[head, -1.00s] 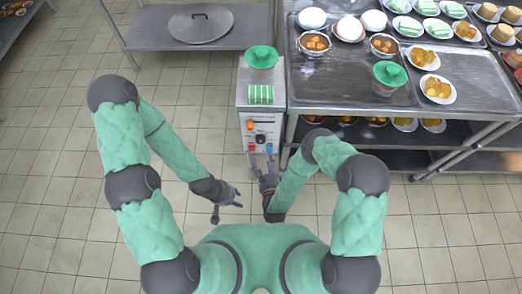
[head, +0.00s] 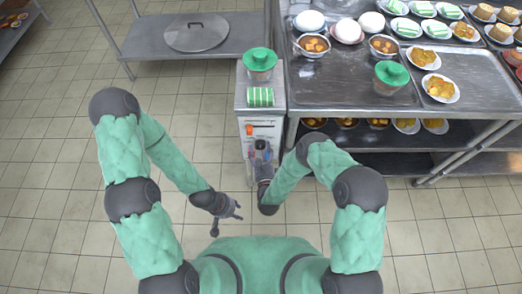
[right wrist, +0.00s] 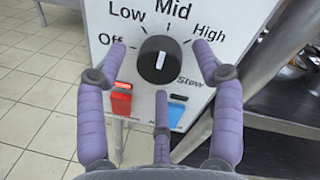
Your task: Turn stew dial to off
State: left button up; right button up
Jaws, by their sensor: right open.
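The black stew dial (right wrist: 160,61) is on the white front panel of a control box (head: 261,113). I see no clear contact. My left gripper (head: 228,215) is open and empty over the floor, left of the box.
A red switch (right wrist: 121,104) and a blue switch (right wrist: 177,110) sit below the dial. A green-lidded jar (head: 260,62) and a green striped block (head: 260,97) are on the box. A metal table (head: 340,80) with dishes stands close at the right.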

jog(key=shift+w, duration=0.45)
jog(key=c, duration=1.1)
jog(key=shift+c, duration=0.2)
